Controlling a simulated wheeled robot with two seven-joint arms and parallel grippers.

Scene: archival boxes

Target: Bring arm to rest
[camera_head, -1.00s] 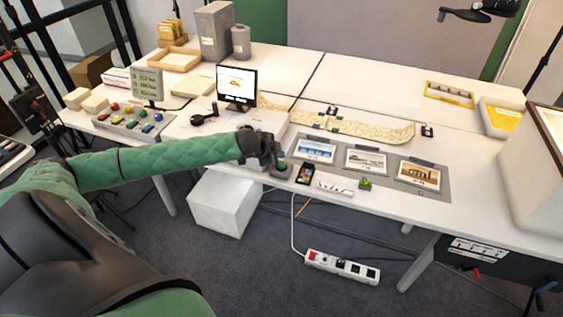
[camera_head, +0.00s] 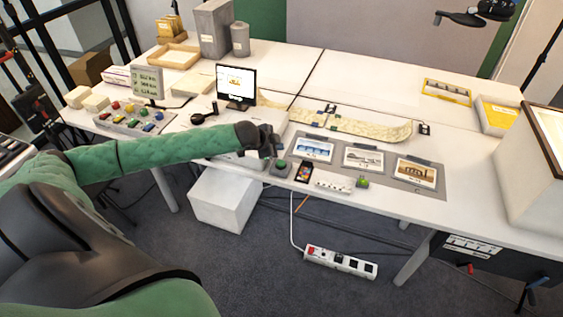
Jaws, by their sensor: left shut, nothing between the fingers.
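My left arm, in a green padded sleeve, reaches in from the left in the head view. Its dark gripper (camera_head: 271,148) is shut and empty, near the front edge of the white table (camera_head: 455,195). It appears just behind and left of a small dark box with a green top (camera_head: 281,166). Whether the fingers touch anything below them cannot be told. My right gripper is not in view.
A grey mat with three picture cards (camera_head: 363,159) lies right of the gripper. A dark phone-like device (camera_head: 303,171) and a white strip (camera_head: 333,182) lie in front. A small monitor (camera_head: 236,82) stands behind. A power strip (camera_head: 340,262) lies on the floor.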

